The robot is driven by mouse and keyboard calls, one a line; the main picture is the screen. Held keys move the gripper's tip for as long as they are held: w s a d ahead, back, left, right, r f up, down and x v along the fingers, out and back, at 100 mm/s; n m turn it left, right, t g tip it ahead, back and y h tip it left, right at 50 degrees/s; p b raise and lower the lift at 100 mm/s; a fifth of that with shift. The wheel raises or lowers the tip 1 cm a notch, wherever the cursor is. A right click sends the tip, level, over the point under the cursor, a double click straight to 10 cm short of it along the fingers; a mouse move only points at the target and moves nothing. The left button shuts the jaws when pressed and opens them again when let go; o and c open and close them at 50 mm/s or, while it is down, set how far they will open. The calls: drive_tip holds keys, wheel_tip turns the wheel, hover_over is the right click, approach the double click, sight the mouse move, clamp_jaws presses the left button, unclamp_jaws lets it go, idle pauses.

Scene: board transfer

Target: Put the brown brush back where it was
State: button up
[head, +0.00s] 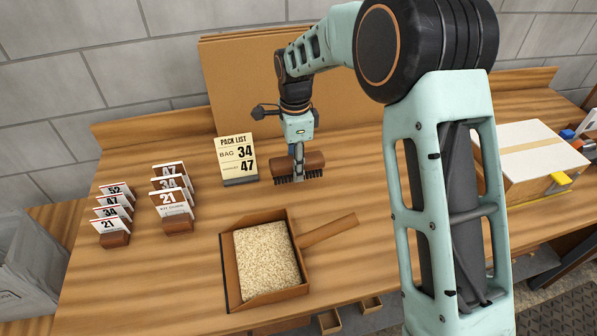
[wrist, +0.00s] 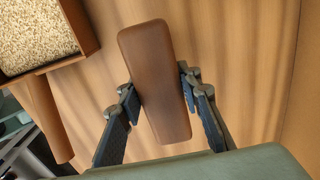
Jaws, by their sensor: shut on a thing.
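The brown brush (head: 313,160) has a brown wooden back and dark bristles pointing down. In the head view it is upright at the back of the table, right of the pack list card. My gripper (head: 297,153) is above it, shut on the brush's back. In the wrist view the brush (wrist: 155,50) lies between the two fingers of my gripper (wrist: 158,88), which press its long sides. The bristles are hidden there. I cannot tell whether the bristles touch the table.
A brown dustpan (head: 328,231) full of pale grains lies in front of the brush. A pack list card (head: 238,158) reads 34 and 47. Numbered card holders (head: 174,228) stand at the left. A white-topped box (head: 525,150) is at the right. A tall brown board (head: 240,85) stands behind.

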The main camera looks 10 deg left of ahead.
drive_tip(key=shift+w+d+f, duration=0.1)
drive_tip(key=shift+w+f, duration=0.45)
drive_tip(key=shift+f, duration=0.2)
drive_tip(key=shift+w+d+f, duration=0.1)
drive_tip(key=shift+w+f, duration=0.45)
drive_tip(key=shift+f, duration=0.15)
drive_tip(key=shift+a+f, duration=0.1)
drive_tip(key=shift+f, duration=1.4)
drive_tip(key=o, duration=1.2)
wheel_tip(320, 180, up, 12)
drive_tip(key=shift+r, duration=0.15)
